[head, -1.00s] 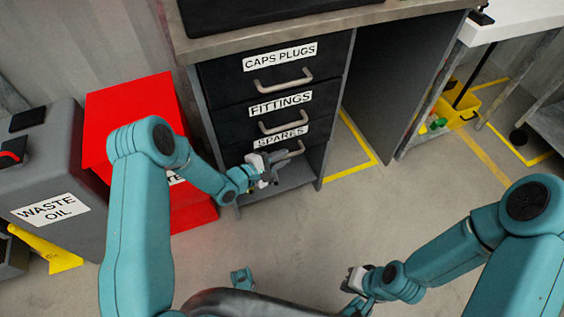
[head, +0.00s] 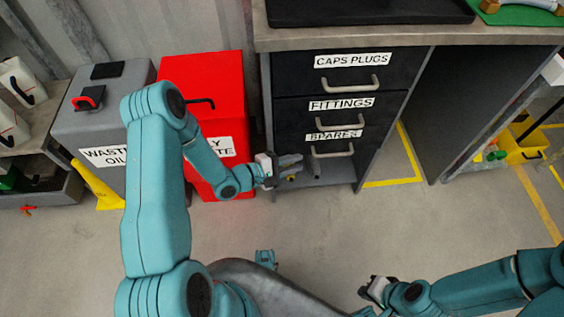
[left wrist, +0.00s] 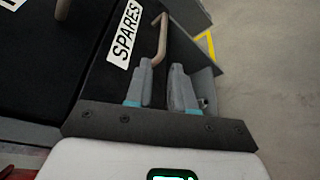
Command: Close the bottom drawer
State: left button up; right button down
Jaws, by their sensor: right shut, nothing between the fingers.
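The bottom drawer (head: 309,147), labelled SPARES (head: 334,135), is the lowest of a stack of black drawers in the bench. Its front looks about flush with the drawers above; I cannot tell whether a small gap is left. Its bar handle (head: 333,152) is bare in the head view; the handle also shows in the left wrist view (left wrist: 160,42), just beyond my fingertips. My left gripper (head: 300,164) is open and empty, left of the handle and close to the drawer front. My right gripper (head: 366,296) is shut and empty, low over the floor, away from the bench.
The FITTINGS drawer (head: 388,105) and CAPS PLUGS drawer (head: 395,77) above look shut. An open space with a grey bottom shelf (head: 337,174) lies under the drawers. A red bin (head: 228,100) and a grey WASTE OIL bin (head: 130,100) stand left. Floor before the bench is clear.

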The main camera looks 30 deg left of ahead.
pick_arm(q)
jog(key=v, duration=0.4)
dwell(0.4)
jog(key=w+d+r+m+g+h, duration=0.1)
jog(key=d+r+m+g+h, duration=0.15)
jog(key=d, duration=0.75)
jog(key=s+d+f+m+g+y, duration=0.2)
jog(key=s+d+f+y, duration=0.1)
jog(key=d+f+y, duration=0.1)
jog(key=s+a+f+m+g+y, duration=0.1)
jog(key=s+f+m+g+y, duration=0.15)
jog(key=s+m+g, duration=0.4)
jog(key=s+a+f+m+g+y, duration=0.1)
jog(key=s+f+m, duration=0.3)
jog(key=s, duration=0.5)
notch_tip(320, 180, up, 24)
jog(key=p, duration=2.4)
jog(key=shift+w+a+r+p, duration=0.2)
jog(key=shift+r+p, duration=0.05)
jog(key=shift+p, duration=0.05)
